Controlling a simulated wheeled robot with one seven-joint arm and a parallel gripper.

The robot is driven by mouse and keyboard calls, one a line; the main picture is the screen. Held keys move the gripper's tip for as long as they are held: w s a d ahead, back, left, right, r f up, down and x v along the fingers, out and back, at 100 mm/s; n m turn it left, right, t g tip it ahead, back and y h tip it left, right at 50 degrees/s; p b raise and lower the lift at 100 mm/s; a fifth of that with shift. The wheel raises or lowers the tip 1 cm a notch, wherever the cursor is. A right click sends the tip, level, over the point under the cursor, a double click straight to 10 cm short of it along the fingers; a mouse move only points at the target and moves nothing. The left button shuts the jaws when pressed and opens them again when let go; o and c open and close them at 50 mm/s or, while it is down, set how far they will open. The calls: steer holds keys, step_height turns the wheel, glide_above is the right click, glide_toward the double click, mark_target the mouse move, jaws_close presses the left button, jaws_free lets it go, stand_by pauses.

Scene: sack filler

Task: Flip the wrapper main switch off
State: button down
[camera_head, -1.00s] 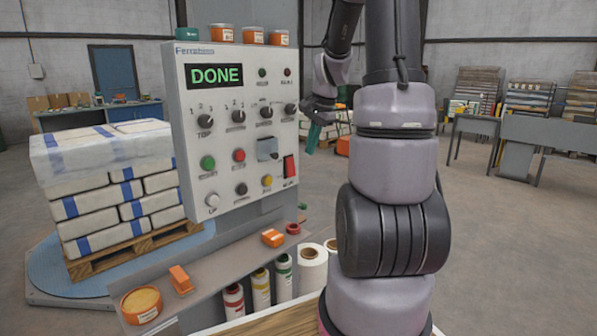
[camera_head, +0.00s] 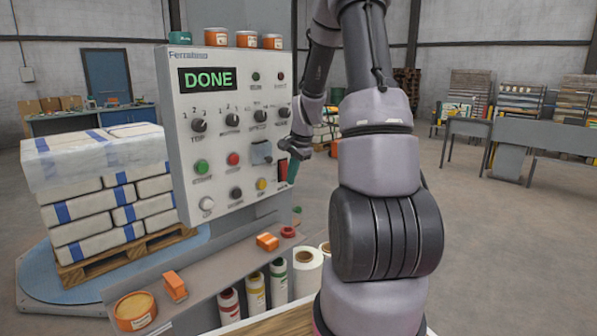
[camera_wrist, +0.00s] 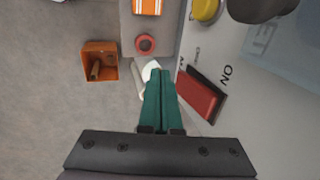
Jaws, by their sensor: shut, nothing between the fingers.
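The main switch is a red rocker (camera_head: 282,172) at the lower right of the grey control panel (camera_head: 222,125). In the wrist view the red rocker (camera_wrist: 198,96) sits in a dark frame, with "ON" printed beside it. My gripper (camera_head: 292,172) is at the panel's right edge, close to the rocker and partly in front of it. Its green fingers (camera_wrist: 156,82) are together and empty, just left of the rocker in the wrist view. I cannot tell whether they touch it. The panel display (camera_head: 207,79) reads "DONE".
Knobs and coloured buttons cover the panel, including a yellow one (camera_wrist: 205,9) near the rocker. A shelf (camera_head: 200,275) below carries orange items and a red ring (camera_head: 288,231). A wrapped pallet load (camera_head: 95,185) stands at left.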

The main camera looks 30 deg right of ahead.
mark_target(285, 170)
steer(key=shift+w+a+f, duration=0.1)
steer(key=shift+w+a, duration=0.05)
steer(key=shift+w, duration=0.45)
steer(key=shift+w+a+f, duration=0.15)
steer(key=shift+w+f, duration=0.1)
steer(key=shift+w, duration=0.15)
steer(key=shift+r, duration=0.8)
